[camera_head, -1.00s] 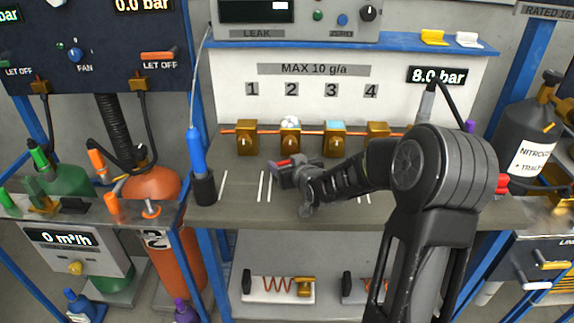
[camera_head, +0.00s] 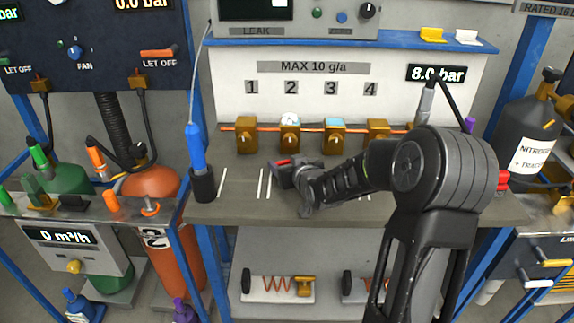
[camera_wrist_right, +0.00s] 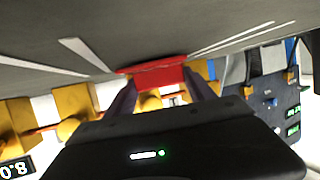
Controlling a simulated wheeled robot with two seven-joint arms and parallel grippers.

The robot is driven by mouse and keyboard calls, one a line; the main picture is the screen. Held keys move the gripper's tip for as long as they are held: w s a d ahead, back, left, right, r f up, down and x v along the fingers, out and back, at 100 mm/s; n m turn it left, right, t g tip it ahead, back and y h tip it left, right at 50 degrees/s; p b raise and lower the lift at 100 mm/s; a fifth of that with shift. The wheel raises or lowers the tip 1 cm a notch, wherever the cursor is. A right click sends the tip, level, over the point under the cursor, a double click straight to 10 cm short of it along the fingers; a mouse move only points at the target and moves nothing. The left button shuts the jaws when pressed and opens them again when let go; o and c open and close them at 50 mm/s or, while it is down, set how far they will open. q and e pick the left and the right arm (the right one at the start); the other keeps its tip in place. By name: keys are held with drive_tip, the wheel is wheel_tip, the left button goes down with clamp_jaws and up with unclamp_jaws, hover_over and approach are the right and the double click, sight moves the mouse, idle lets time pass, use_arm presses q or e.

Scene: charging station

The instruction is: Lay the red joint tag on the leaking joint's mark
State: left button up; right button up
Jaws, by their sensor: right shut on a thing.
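The red joint tag (camera_wrist_right: 158,76) is held between my right gripper's fingertips in the wrist view. My right gripper (camera_head: 284,166) is shut on it just above the bench, in front of joint 2. Only a small red strip of the tag (camera_head: 283,161) shows in the head view. Brass joint 2 (camera_head: 290,140) has white foam on top. Joint 3 (camera_head: 334,138) has a pale blue top without visible foam. Pairs of white lines mark the bench; one pair (camera_head: 264,184) shows just left of the gripper, while my arm hides others. My left gripper is not in view.
Joint 1 (camera_head: 246,138) and joint 4 (camera_head: 377,135) stand on the same copper pipe behind the gripper. A blue probe in a black holder (camera_head: 203,185) stands at the bench's left end. The bench (camera_head: 235,210) is clear in front.

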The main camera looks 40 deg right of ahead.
drive_tip(key=o, duration=1.3)
drive_tip(key=shift+s+a+f, duration=0.1)
drive_tip(key=shift+s+f, duration=0.05)
drive_tip(key=shift+f, duration=0.35)
drive_tip(key=shift+s+f, duration=0.15)
drive_tip(key=shift+f, duration=0.35)
drive_tip(key=shift+r, duration=0.2)
drive_tip(key=shift+w+r+g+p, duration=0.15)
drive_tip(key=shift+r+g+p, duration=0.3)
drive_tip(key=shift+p, duration=0.7)
drive_tip(key=shift+s+r+t+b, duration=0.1)
drive_tip(key=shift+s+t+b, duration=0.15)
drive_tip(key=shift+s+b, duration=0.3)
drive_tip(key=v, duration=1)
drive_tip(key=shift+s+r, duration=0.2)
drive_tip(key=shift+r, duration=0.3)
